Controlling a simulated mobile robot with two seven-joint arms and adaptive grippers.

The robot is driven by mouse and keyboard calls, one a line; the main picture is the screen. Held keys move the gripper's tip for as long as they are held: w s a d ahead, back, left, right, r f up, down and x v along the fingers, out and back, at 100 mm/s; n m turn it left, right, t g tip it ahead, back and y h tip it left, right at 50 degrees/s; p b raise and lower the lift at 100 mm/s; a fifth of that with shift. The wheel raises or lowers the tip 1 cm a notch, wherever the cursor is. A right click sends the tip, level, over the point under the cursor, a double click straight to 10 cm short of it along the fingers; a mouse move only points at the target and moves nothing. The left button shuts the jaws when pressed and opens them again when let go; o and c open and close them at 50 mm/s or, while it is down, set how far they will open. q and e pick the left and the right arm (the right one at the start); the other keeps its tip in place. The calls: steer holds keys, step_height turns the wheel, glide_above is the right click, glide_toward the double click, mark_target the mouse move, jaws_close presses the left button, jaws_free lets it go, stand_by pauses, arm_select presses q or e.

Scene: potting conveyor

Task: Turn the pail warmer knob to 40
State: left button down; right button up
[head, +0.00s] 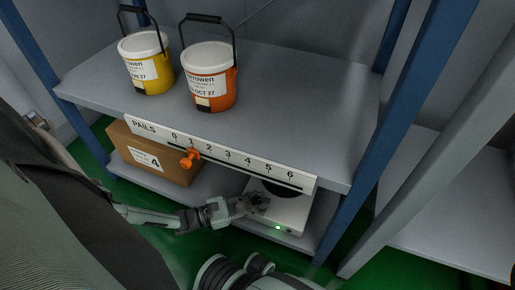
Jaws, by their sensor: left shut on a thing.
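The pail warmer (292,213) is a white box with a dark round plate on top. It sits on the lower shelf, below the right end of the numbered strip. A small green light shows on its front. My left gripper (256,204) reaches in from the left and is at the warmer's left front part. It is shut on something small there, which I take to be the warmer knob. The fingers hide the knob and any dial marks, so its setting cannot be read. My right gripper is not in view.
A yellow pail (146,64) and an orange pail (209,77) stand on the upper shelf (290,95). A PAILS strip (230,157) numbered 0 to 6 has an orange slider (190,158) near 1. A cardboard box (151,153) labelled 4 sits left of the warmer. Blue posts flank the shelves.

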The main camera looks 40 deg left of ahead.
mark_target(257, 200)
arm_select(q)
steer(key=shift+m+g+h, duration=1.4)
steer(key=shift+g+h, duration=0.1)
steer(key=shift+h, duration=0.1)
steer(key=shift+a+m+g+h, duration=0.1)
steer(key=shift+m+g+h, duration=0.55)
steer(key=shift+g, duration=0.25)
steer(key=c, duration=1.3)
jaws_free()
steer(key=shift+r, duration=0.1)
steer(key=shift+a+r, duration=0.1)
steer(key=shift+r, duration=0.25)
step_height(257, 200, up, 2)
steer(key=shift+s, duration=0.1)
steer(key=shift+r, duration=3.6)
